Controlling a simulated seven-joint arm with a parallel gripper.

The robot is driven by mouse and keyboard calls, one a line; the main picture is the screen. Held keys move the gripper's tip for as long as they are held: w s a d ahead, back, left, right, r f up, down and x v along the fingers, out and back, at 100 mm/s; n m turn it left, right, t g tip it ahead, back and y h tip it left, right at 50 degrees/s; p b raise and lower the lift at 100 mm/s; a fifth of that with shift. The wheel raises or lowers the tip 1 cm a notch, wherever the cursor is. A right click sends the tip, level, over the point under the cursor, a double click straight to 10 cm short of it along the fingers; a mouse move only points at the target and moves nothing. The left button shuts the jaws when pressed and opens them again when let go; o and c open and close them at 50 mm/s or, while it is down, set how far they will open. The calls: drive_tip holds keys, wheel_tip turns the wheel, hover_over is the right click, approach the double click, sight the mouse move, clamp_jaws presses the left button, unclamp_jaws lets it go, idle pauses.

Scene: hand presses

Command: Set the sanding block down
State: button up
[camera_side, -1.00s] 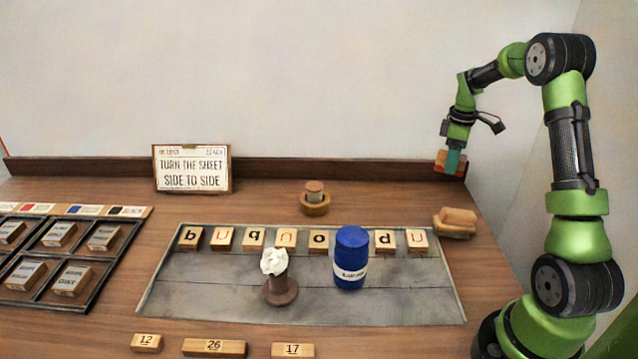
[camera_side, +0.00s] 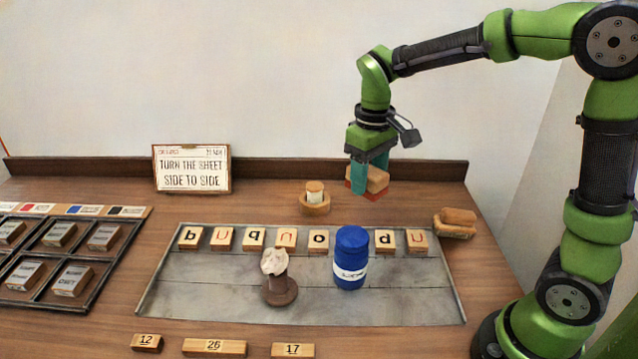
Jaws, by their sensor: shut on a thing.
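The sanding block (camera_side: 375,181), a tan block with a reddish underside, is held in the air near the back of the table. My gripper (camera_side: 368,179) is shut on it, with teal fingers on its sides. The block is above and behind the blue drum, to the right of a small round wooden holder (camera_side: 316,206). It appears clear of the tabletop.
A grey sheet (camera_side: 210,295) carries a row of letter blocks (camera_side: 286,238), a blue drum (camera_side: 351,258) and a brown stand with a white top (camera_side: 279,278). A wooden block in a tray (camera_side: 455,223) stands at right. A sign (camera_side: 192,169) leans at the back; a dark compartment rack (camera_side: 75,250) is at left.

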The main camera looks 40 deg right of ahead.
drive_tip(key=shift+d, duration=0.15)
drive_tip(key=d+f+m, duration=0.1)
drive_tip(key=d+f, duration=0.1)
drive_tip(key=d, duration=0.6)
drive_tip(key=d+f+m, duration=0.1)
drive_tip(key=d+f, duration=0.2)
drive_tip(key=d, duration=0.5)
drive_tip(key=n, duration=1)
hover_over(443, 196)
wheel_tip(443, 196, down, 3)
drive_tip(key=shift+f, duration=0.1)
drive_tip(key=shift+f, duration=4.8)
drive_tip(key=shift+f, duration=0.15)
